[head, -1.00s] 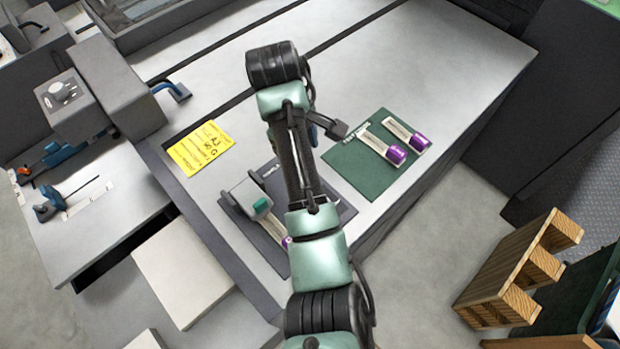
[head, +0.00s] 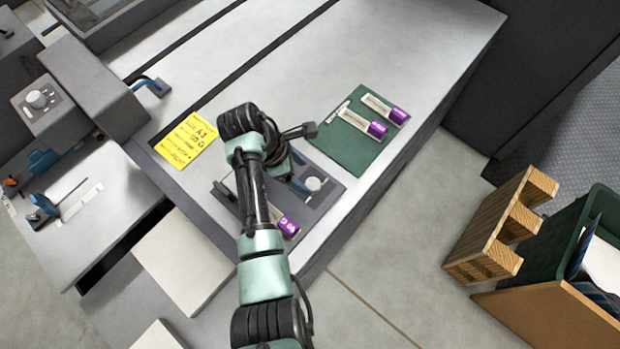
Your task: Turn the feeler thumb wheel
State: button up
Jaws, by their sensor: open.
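A dark grey plate (head: 325,169) lies on the near part of the light grey bench. On its right side is a small pale round knob (head: 314,184), which may be the feeler thumb wheel; I cannot read a label. A pale strip with a purple end (head: 287,226) lies at the plate's near edge. My arm crosses over the plate and hides its middle. My gripper (head: 299,183) hangs over the plate, just left of the pale knob. It is open and mostly hidden by my wrist; I cannot tell whether it touches anything.
A green mat (head: 347,160) at the right holds two pale strips with purple ends (head: 377,130). A yellow note (head: 187,141) lies at the left. A grey machine housing (head: 90,85) with a dial (head: 39,99) and blue lever stands farther left. The bench behind is clear.

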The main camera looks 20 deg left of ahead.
aim_at(312, 183)
jog(key=x, duration=0.5)
jog(key=shift+d+f, duration=0.1)
jog(key=shift+f, duration=0.25)
grip_shut()
jog(key=shift+w+b, duration=0.1)
jog(key=shift+b, duration=0.2)
